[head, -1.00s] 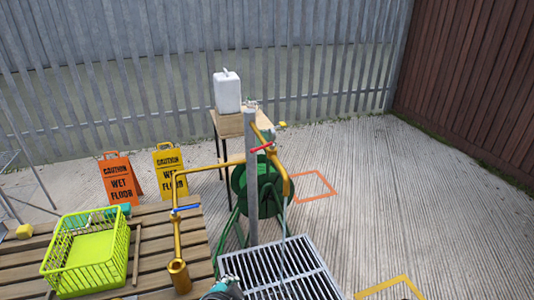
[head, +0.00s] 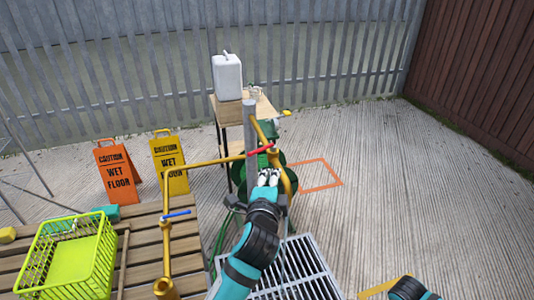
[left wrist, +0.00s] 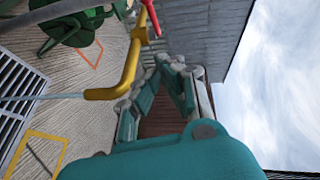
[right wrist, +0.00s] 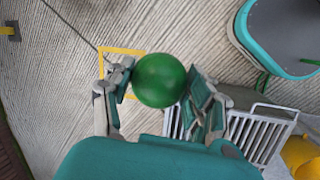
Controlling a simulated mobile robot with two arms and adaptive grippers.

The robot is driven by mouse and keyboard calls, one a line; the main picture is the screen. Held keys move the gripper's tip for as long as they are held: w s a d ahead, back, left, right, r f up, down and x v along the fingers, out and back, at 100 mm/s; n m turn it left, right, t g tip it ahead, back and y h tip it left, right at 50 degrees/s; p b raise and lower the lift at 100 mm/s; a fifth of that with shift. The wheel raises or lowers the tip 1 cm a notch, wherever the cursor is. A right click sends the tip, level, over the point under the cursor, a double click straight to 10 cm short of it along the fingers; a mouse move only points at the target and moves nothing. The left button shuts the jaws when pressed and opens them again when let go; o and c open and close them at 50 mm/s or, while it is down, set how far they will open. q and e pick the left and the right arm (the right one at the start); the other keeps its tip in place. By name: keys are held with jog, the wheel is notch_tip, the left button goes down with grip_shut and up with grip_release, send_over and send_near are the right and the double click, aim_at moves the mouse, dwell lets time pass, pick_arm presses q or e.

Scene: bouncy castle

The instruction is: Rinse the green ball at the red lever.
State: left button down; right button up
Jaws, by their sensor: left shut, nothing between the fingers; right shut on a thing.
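The red lever (head: 260,150) sits on the yellow pipe at the grey post; it also shows in the left wrist view (left wrist: 151,17). My left gripper (head: 268,175) is shut and empty, just below the lever beside the yellow spout (left wrist: 125,75). A thin pale stream (left wrist: 45,97) runs from the spout's end. My right gripper (right wrist: 158,88) is shut on the green ball (right wrist: 160,80), seen in the right wrist view with the floor and grate behind it. The ball is outside the head view; only part of my right arm shows at its bottom right.
A metal grate (head: 295,275) lies below the spout. A second pipe with a blue lever (head: 177,214) stands left, by a slatted wooden platform with a lime basket (head: 105,265). Caution signs (head: 117,172), a table with a white canister (head: 227,78) and a green hose reel stand behind.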

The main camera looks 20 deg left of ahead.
aim_at(261, 150)
jog(key=shift+w+r+p, duration=0.2)
jog(key=shift+r+p, duration=1)
jog(key=shift+s+r, duration=0.15)
jog(key=shift+r, duration=0.1)
pick_arm(q)
jog(key=w+a+f, duration=0.2)
jog(key=w+a, duration=0.2)
jog(key=w, duration=0.6)
jog(key=shift+a, duration=0.2)
pick_arm(e)
jog(key=shift+f, duration=0.1)
